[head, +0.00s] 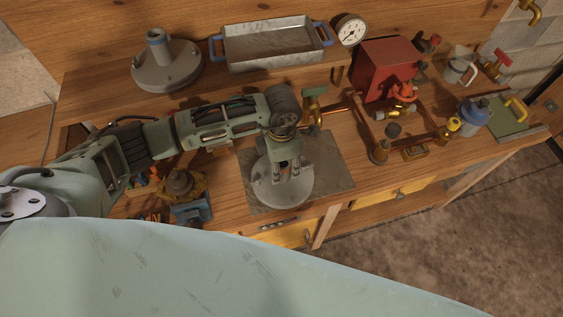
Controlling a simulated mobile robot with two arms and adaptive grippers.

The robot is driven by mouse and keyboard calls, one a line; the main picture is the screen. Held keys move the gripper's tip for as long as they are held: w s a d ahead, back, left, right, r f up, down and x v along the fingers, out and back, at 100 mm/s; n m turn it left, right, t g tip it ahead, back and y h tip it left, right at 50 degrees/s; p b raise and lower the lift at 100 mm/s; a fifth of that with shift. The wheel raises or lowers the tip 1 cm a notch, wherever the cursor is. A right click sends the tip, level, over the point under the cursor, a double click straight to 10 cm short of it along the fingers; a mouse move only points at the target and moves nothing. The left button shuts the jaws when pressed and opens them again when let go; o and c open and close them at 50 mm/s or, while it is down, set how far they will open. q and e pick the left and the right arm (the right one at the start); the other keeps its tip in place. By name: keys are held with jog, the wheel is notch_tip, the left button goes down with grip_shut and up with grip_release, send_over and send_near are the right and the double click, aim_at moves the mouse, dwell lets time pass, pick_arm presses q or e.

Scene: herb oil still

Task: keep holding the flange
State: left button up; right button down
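A round grey flange (283,196) lies on a dark mat on the workbench, near the front edge. My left gripper (286,172) comes down over its middle from above. Its two fingers stand on either side of the flange's centre and appear shut on its neck, which the gripper mostly hides. The flange looks flat, at or very close to the mat; any small gap cannot be told. A second grey flange with an upright pipe stub (165,68) stands on the raised shelf at the back left. My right gripper is not in view.
The mat (333,178) is bare right of the flange. Behind are a metal tray with blue handles (275,44), a gauge (350,30) and a red box (384,66). Brass and copper fittings (381,148) stand to the right. A blue vise-like tool (190,208) is left.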

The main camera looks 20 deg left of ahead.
pick_arm(q)
jog(key=c, duration=0.7)
grip_shut()
jog(key=n, duration=0.4)
jog(key=shift+r+n, duration=0.1)
jog(key=shift+n, duration=0.2)
jog(key=n+p, duration=0.1)
jog(key=n, duration=0.1)
jog(key=shift+n, duration=0.4)
jog(key=n+p, duration=0.1)
jog(key=n, duration=0.3)
jog(key=shift+s, duration=0.1)
jog(key=n, duration=0.3)
jog(key=shift+p, duration=0.4)
jog(key=shift+s+n, duration=0.1)
jog(key=shift+n, duration=0.6)
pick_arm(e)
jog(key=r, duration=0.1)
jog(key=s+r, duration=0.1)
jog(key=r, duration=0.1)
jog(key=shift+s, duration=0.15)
